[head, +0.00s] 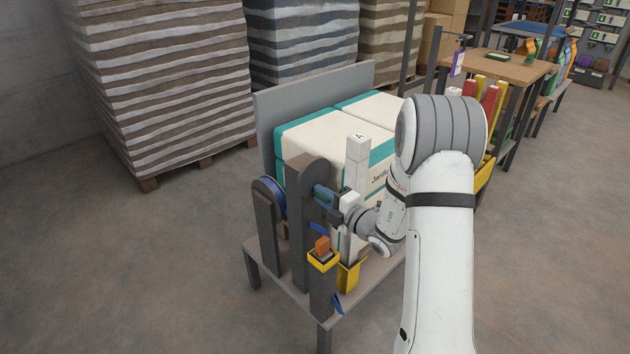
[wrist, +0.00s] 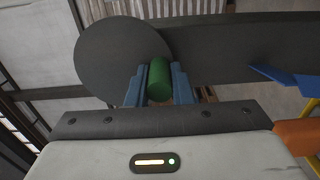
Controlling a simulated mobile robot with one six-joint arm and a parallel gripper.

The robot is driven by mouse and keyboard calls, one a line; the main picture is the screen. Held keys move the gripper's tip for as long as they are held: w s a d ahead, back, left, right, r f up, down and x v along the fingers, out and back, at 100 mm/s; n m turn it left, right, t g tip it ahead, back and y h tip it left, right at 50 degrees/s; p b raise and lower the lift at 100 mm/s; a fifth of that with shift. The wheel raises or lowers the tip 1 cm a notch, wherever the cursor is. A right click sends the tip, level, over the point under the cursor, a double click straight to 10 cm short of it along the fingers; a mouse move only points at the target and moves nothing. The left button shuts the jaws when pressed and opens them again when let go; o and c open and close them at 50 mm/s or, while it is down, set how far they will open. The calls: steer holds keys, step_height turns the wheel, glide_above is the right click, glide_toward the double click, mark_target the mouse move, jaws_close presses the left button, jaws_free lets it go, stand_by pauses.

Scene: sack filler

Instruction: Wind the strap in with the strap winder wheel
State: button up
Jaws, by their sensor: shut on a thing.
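The strap winder wheel shows in the wrist view as a dark round disc (wrist: 112,58). A green cylindrical handle (wrist: 160,80) stands out from it near its edge. My gripper (wrist: 160,92) is shut on this handle, one blue finger on each side. In the head view my gripper (head: 322,195) is at the upper part of a dark upright post (head: 297,235) with a rounded top; the handle is hidden there. A blue strap roll (head: 271,197) sits behind the post on the left. A blue strap piece (wrist: 272,73) shows at the right in the wrist view.
White and teal sacks (head: 310,135) lie on the grey stand behind the post. A pale post marked A (head: 356,150) stands close right of my gripper. A yellow-collared holder with an orange block (head: 323,258) is in front. Floor at the left is clear.

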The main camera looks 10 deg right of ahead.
mark_target(304, 190)
steer(key=shift+s+a+f, duration=0.25)
steer(key=shift+a, duration=0.1)
steer(key=shift+a, duration=0.1)
steer(key=shift+s+a+r+p, duration=0.4)
steer(key=shift+s+a, duration=0.15)
steer(key=shift+a, duration=0.2)
steer(key=shift+r, duration=0.1)
steer(key=shift+s+a+r+p, duration=0.15)
steer(key=shift+a+r+p, duration=0.15)
steer(key=shift+r+p, duration=0.15)
steer(key=shift+s+a+r+p, duration=0.15)
steer(key=shift+a+r+p, duration=0.15)
steer(key=shift+r, duration=0.2)
steer(key=shift+d, duration=0.1)
steer(key=shift+r, duration=0.15)
